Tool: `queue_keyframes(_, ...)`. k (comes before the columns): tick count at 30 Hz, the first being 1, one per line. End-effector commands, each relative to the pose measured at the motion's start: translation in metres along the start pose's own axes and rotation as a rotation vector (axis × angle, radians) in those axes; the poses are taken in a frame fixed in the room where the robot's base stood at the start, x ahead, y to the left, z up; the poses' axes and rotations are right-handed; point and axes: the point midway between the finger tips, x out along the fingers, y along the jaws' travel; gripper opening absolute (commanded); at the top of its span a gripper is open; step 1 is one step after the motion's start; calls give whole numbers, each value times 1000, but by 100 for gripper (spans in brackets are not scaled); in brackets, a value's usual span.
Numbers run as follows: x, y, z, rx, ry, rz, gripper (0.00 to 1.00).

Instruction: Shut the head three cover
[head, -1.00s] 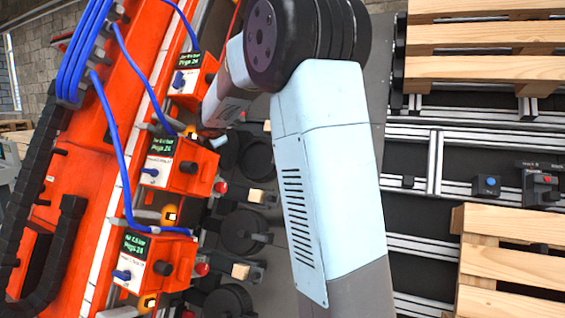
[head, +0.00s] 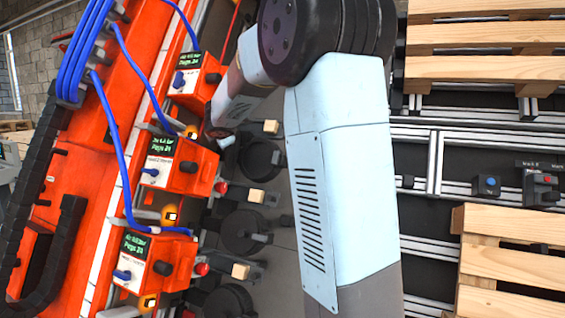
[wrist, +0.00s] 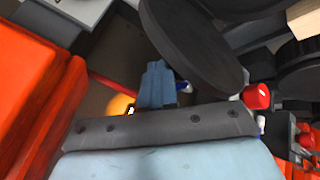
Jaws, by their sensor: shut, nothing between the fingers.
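Several orange head units stand in a row in the head view: an upper one (head: 197,80), a middle one (head: 182,165) and a lower one (head: 155,262). Their small labels are too blurred to tell which is head three. Round black discs lie beside them, one by the lower unit (head: 240,232); I cannot tell which part is the cover. My gripper (head: 227,141) is beside the middle unit, partly hidden by my arm. In the wrist view its blue fingers (wrist: 157,80) are shut and empty, close to a large dark disc (wrist: 197,45); contact is unclear.
Blue hoses (head: 113,110) loop over the units. An amber ball (wrist: 120,104) and a red knob (wrist: 257,96) are near my fingers in the wrist view. Wooden pallets (head: 490,68) and rails stand at the right. Wooden-tipped levers (head: 255,196) stick out beside the discs.

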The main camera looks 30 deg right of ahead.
Motion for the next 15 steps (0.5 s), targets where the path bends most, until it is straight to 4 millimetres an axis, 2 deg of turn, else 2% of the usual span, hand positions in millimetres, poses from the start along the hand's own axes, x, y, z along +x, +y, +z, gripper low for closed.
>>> queue_keyframes(15,-4,-6,6,1,0,0,0)
